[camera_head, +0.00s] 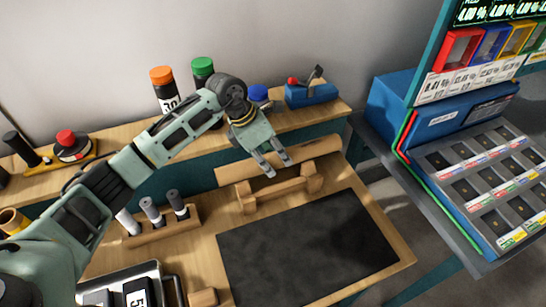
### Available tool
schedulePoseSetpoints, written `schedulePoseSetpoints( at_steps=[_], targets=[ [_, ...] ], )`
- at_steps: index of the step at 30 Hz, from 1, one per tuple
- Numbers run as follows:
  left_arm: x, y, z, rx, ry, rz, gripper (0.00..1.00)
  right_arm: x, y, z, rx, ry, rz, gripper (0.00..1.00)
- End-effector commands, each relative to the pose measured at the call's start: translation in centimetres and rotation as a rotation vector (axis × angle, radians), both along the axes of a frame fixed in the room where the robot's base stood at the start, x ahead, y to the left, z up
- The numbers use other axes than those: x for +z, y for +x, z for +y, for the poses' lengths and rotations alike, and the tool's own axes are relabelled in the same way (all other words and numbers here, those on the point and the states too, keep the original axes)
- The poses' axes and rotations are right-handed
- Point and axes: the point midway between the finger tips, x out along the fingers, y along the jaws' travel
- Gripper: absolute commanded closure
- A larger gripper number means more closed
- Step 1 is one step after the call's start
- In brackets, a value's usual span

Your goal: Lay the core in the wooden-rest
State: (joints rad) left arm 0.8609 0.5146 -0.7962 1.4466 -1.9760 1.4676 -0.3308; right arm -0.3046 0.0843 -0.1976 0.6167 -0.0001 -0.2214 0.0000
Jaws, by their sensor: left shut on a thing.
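The core (320,149) is a long tan tube, slightly tilted in the picture, at the back of the wooden bench. My left gripper (279,168) comes down on it from above and is shut on it near its middle, with its fingers covering part of the tube. The wooden-rest (281,190) is a low wooden stand with a raised block at each end. It shows just in front of and below the core in the picture. The core looks apart from the rest's end blocks, but its height above the bench is hard to tell. My right gripper is not in view.
A dark mat (310,248) lies clear in front of the rest. A wooden holder (160,230) with grey rolls stands to the left, near a metal tray (150,270). A back shelf bears capped bottles (203,70) and a blue tool (310,94). A blue machine stands right.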

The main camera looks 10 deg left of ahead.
Motion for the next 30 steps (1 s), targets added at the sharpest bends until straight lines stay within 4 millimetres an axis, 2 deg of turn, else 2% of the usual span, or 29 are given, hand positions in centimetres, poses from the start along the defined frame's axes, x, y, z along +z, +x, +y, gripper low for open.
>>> schedulePoseSetpoints(
  at_steps=[6,21,30],
  targets=[
    [-2.3,-0.1,0.0,-0.001,0.001,0.002,0.90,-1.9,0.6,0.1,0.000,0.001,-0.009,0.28],
    [-7.3,-0.1,0.0,-0.001,0.000,0.001,0.90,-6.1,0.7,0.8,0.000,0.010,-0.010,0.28],
    [-8.3,0.0,0.0,0.000,-0.001,0.001,0.90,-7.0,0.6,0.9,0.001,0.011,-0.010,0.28]
  ],
)
